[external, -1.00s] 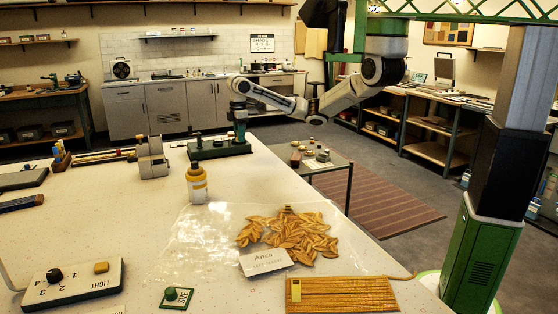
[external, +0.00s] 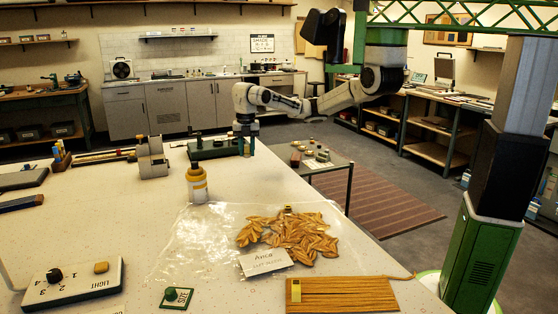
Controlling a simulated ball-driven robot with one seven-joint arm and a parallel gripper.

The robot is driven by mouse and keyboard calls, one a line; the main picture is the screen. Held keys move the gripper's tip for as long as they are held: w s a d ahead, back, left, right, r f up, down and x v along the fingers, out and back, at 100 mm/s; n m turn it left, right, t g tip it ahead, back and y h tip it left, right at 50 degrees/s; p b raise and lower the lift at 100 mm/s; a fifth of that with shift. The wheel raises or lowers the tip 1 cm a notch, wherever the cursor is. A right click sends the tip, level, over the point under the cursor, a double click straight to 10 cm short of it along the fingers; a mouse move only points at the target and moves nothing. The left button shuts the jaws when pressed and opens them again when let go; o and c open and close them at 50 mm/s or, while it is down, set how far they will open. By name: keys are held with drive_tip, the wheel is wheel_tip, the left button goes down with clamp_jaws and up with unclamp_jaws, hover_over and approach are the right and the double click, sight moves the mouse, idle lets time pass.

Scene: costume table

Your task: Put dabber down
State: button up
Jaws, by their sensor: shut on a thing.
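My gripper (external: 247,141) points down at the far edge of the white table (external: 120,215), beside the right end of a dark green stand (external: 213,149). It is shut on the dabber, which is small and dark at this distance and mostly hidden by the fingers. I cannot tell whether the dabber touches the stand or the table. A short dark knob (external: 199,142) rises from the left part of the stand.
A bottle with a yellow band (external: 197,186) stands in front of the stand, and a grey device (external: 152,158) is to its left. A clear sheet with orange leaves (external: 292,235) lies nearer. A low side table (external: 325,166) is to the right.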

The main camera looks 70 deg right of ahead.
sight(249, 183)
drive_tip(key=shift+s+a+f+n, duration=0.35)
drive_tip(key=shift+f+n, duration=0.25)
drive_tip(key=shift+f, duration=0.9)
drive_tip(key=shift+s+a+f+n, duration=0.2)
drive_tip(key=shift+a+f+n, duration=0.35)
drive_tip(key=shift+f, duration=1)
drive_tip(key=shift+s+a+f+n, duration=0.35)
drive_tip(key=shift+f+n, duration=0.3)
drive_tip(key=shift+f, duration=0.85)
drive_tip(key=shift+f, duration=0.1)
drive_tip(key=o, duration=1)
wheel_tip(249, 183, up, 12)
drive_tip(key=shift+r, duration=0.15)
drive_tip(key=shift+a, duration=0.1)
